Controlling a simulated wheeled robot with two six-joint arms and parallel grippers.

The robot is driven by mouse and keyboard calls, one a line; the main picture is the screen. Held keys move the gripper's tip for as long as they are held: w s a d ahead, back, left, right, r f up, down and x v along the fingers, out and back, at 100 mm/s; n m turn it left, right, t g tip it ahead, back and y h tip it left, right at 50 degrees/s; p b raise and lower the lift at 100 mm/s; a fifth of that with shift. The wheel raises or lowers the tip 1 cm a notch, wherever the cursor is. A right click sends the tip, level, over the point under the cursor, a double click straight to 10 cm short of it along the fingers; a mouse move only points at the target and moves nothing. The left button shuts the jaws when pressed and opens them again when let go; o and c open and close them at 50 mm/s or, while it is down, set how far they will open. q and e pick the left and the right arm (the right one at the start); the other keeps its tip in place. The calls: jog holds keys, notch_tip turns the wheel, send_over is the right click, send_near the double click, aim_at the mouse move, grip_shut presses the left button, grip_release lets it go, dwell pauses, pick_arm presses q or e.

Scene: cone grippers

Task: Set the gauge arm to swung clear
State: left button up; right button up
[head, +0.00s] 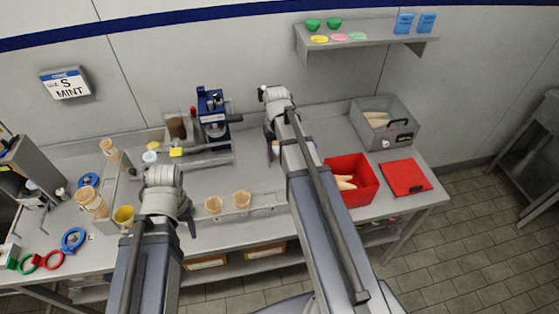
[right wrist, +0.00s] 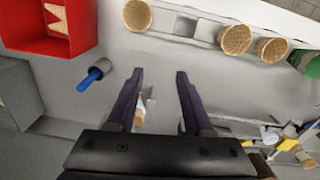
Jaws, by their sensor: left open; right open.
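I cannot single out the gauge arm with certainty. A thin bar with a yellow tab (head: 176,152) lies low in front of the blue machine (head: 212,108); yellow parts also show at the right of the right wrist view (right wrist: 288,145). My right gripper (head: 277,135) is over the counter, right of the blue machine, partly hidden by its own arm. In the right wrist view my right gripper (right wrist: 157,75) has its fingers apart, with small things seen beyond them. My left gripper (head: 163,222) is open at the counter's front left, mostly hidden by its wrist.
Two cones (head: 242,199) stand in a holder along the front. A red crate (head: 360,190) with cones, a red lid (head: 406,177) and a grey bin (head: 405,133) are at the right. A shelf (head: 365,42) hangs above.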

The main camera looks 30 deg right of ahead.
jog(key=shift+s+a+f, duration=0.15)
jog(key=shift+a, duration=0.2)
